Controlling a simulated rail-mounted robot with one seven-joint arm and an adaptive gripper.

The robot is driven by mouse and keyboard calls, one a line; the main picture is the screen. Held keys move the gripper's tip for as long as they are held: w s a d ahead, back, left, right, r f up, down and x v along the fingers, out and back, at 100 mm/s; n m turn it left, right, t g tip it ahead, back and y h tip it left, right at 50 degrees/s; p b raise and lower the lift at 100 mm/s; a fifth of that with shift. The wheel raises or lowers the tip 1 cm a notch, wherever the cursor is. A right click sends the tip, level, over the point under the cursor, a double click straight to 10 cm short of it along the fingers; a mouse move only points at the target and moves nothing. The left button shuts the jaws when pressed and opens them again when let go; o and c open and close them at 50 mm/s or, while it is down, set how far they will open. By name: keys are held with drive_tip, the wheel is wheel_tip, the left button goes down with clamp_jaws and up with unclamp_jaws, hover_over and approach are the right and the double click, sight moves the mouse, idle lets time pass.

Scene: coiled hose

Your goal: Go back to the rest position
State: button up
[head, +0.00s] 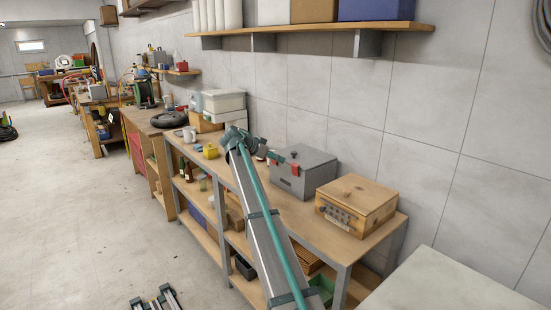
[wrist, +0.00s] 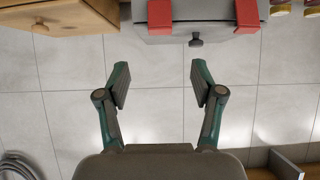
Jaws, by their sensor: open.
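My gripper (wrist: 160,82) is open and empty. In the wrist view its two green-and-black fingers stand well apart, with only pale wall tiles between them. In the head view my long grey arm with a teal stripe reaches up from the bottom over the workbench (head: 315,222). The gripper is at its far end, near the grey toolbox (head: 307,178), small and partly hidden by the arm. The coiled hose (wrist: 14,166) shows at the lower left of the wrist view, and part of it hangs on the wall at the head view's upper right edge (head: 544,25).
The grey toolbox with red latches (wrist: 202,22) and a wooden box (head: 356,199) stand on the bench. A wall shelf (head: 310,28) with boxes runs above. A pale surface (head: 445,285) lies at the lower right. The floor at left (head: 70,210) is mostly clear.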

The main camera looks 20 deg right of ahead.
drive_tip(key=s+a+f+n+g+y, duration=0.15)
drive_tip(key=s+a+f+n, duration=0.25)
drive_tip(key=s+f, duration=0.8)
drive_tip(key=s+a+f+n+y, duration=0.3)
drive_tip(key=s+a+f+n, duration=0.15)
drive_tip(key=f, duration=1.35)
drive_tip(key=s+a+f+n+g+y, duration=0.1)
drive_tip(key=s+a+f+n+y, duration=0.25)
drive_tip(key=s+f, duration=0.9)
drive_tip(key=s+a+f+n+g+y, duration=0.1)
drive_tip(key=s+a+f+g, duration=0.15)
drive_tip(key=s+f, duration=0.6)
drive_tip(key=s+a+f+n+g+y, duration=0.1)
drive_tip(key=s+a+f, duration=0.2)
drive_tip(key=s+f, duration=0.6)
drive_tip(key=s+a+f+g, duration=0.1)
drive_tip(key=s+f+g, duration=0.1)
drive_tip(key=s, duration=1.2)
drive_tip(key=s+a+f+g+y, duration=0.1)
drive_tip(key=s+f, duration=0.3)
drive_tip(key=s, duration=1.1)
drive_tip(key=shift+a+g, duration=0.7)
drive_tip(key=shift+a, duration=0.1)
